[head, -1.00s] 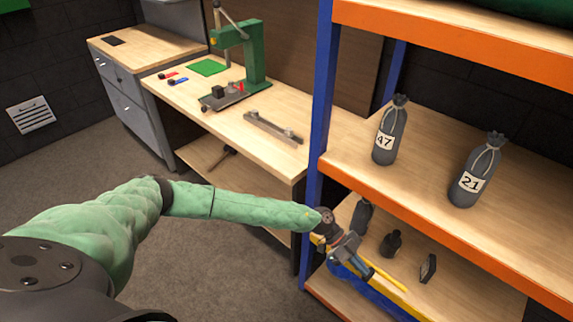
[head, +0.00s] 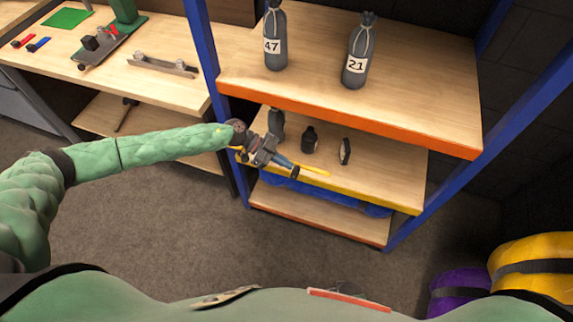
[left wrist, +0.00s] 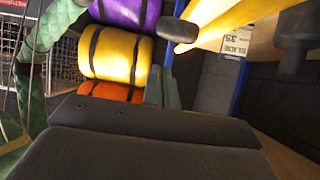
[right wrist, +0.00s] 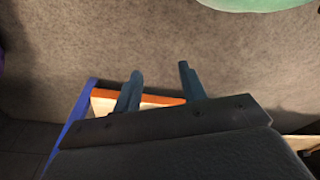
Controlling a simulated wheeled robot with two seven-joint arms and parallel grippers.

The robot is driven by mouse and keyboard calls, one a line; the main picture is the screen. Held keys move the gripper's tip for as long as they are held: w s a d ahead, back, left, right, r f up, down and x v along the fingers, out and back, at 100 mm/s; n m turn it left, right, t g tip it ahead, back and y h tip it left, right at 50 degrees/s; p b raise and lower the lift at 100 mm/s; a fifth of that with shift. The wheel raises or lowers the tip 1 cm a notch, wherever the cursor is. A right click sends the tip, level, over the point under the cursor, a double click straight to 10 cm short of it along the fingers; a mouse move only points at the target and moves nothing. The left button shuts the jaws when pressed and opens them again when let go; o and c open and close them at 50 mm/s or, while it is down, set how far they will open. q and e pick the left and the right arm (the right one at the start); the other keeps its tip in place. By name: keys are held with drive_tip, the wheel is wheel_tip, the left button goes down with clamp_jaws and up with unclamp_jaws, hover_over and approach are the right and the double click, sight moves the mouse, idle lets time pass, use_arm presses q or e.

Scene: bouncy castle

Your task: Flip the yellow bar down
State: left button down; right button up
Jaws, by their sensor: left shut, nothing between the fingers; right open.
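In the left wrist view a yellow bar (left wrist: 228,20) runs across the top, beside a dark rounded part. My right gripper (right wrist: 158,82) is open and empty in the right wrist view, above the floor and away from the bar.
The shelf rack has blue posts (head: 205,70) and an orange-edged upper shelf (head: 340,120) with two numbered grey bottles. Small dark items stand on the middle shelf (head: 370,165). A workbench (head: 165,40) is at the left. Purple and yellow rolls (head: 535,265) lie at lower right.

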use_arm(q)
drive_tip(key=r+b+v, duration=0.1)
drive_tip(key=b+v, duration=0.2)
drive_tip(key=v, duration=0.7)
drive_tip(key=shift+r, duration=0.15)
use_arm(e)
wheel_tip(320, 180, up, 8)
drive_tip(key=w+a, duration=0.1)
drive_tip(key=a, duration=0.1)
drive_tip(key=shift+g, duration=0.3)
drive_tip(key=shift+f, duration=0.1)
